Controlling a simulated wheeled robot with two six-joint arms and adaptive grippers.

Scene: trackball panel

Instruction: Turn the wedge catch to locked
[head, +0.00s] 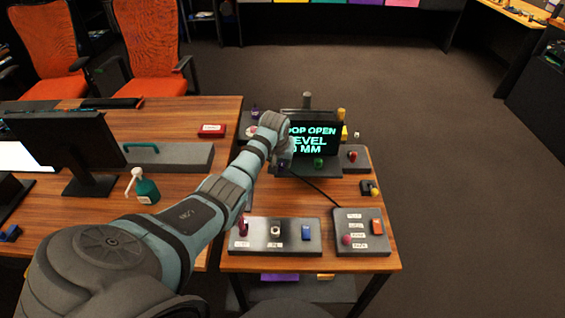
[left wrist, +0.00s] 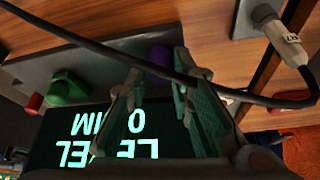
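I cannot tell for certain which fitting is the wedge catch. My left gripper (head: 284,162) is over the left part of the grey panel below the display (head: 318,137). In the left wrist view my left gripper (left wrist: 158,82) has its fingers apart. A purple part (left wrist: 159,62) on the panel shows between and beyond the fingertips; I see no clear contact. My arm hides the purple part there. My right gripper is out of view.
A black cable (left wrist: 130,42) crosses close in front of the left wrist camera. Near the front edge stand a control box (head: 275,247) and a labelled box (head: 352,216). A green pump bottle (head: 146,190) stands left of my arm. The right floor is clear.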

